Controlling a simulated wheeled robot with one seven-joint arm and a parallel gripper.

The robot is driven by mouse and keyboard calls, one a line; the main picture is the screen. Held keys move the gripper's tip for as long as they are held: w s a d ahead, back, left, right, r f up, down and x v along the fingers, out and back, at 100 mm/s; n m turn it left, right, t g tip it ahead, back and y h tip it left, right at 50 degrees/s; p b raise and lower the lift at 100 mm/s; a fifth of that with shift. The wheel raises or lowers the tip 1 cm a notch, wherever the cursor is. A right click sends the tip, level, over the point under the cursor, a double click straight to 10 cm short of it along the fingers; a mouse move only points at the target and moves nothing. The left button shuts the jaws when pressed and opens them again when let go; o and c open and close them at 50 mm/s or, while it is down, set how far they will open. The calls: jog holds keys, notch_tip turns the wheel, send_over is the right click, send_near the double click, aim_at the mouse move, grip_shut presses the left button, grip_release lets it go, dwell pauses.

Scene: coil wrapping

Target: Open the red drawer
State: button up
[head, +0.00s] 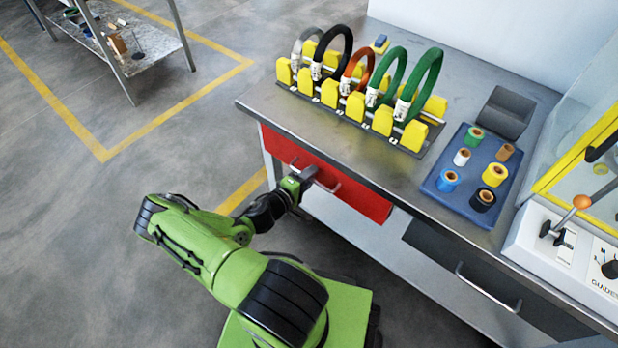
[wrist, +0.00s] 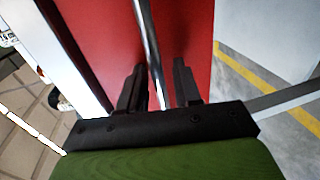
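The red drawer (head: 352,194) is in the left part of the workbench front and looks closed. Its metal bar handle (head: 323,186) runs across its front. My gripper (head: 306,176) is at the left part of this handle. In the wrist view the red front (wrist: 190,30) fills the upper middle, and the handle bar (wrist: 147,45) runs down between the two dark fingers of my gripper (wrist: 160,88). The fingers stand apart on either side of the bar, with a visible gap at the right finger.
The workbench top (head: 270,105) holds a rack of coils (head: 365,85), a blue tray (head: 432,190) with several tape rolls, and a grey bin (head: 508,112). A dark drawer (head: 490,275) is further right. A control box (head: 560,240) stands at the right edge. Open floor lies left.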

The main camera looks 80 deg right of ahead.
grip_shut()
jog(key=shift+a, duration=0.1)
